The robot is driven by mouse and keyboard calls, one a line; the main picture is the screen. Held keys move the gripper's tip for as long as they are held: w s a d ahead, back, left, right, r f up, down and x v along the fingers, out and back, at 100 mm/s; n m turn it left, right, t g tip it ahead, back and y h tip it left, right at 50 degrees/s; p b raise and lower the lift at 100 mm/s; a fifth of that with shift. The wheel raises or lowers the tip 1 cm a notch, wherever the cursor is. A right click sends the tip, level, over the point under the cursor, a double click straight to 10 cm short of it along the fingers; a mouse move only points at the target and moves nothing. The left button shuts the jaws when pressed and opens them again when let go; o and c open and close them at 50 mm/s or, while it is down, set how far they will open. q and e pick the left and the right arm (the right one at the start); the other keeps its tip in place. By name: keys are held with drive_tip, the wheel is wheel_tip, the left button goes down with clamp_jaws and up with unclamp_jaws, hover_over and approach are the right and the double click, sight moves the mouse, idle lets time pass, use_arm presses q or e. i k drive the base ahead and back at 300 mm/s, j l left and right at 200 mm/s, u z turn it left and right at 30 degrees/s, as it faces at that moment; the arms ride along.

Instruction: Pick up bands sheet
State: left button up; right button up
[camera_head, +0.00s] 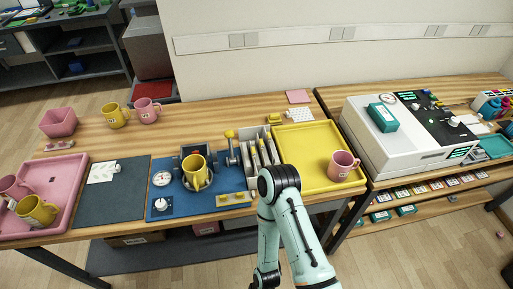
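No sheet can be surely told as the bands sheet. A small white patterned sheet (103,171) lies on the dark grey mat (118,203) at the left of the table. A grey slotted rack (248,160) in the middle holds upright, thin, pale items too small to identify. One of my arms, most likely the right, rises from the bottom edge and bends in front of the rack and yellow tray. Its gripper is not visible. My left gripper is out of view.
A mug press (190,172) with a yellow mug (196,172) stands on a blue mat (165,189). A pink tray (66,181) with mugs is at left. A yellow tray (312,140) holds a pink mug (342,165). A white machine (387,150) stands right.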

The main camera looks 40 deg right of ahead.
sight(260, 143)
drive_tip(key=z, duration=1.5)
drive_tip(key=l+u, duration=0.2)
drive_tip(key=k+l+u, duration=0.2)
drive_tip(key=i+l, duration=0.05)
drive_tip(key=l, duration=0.05)
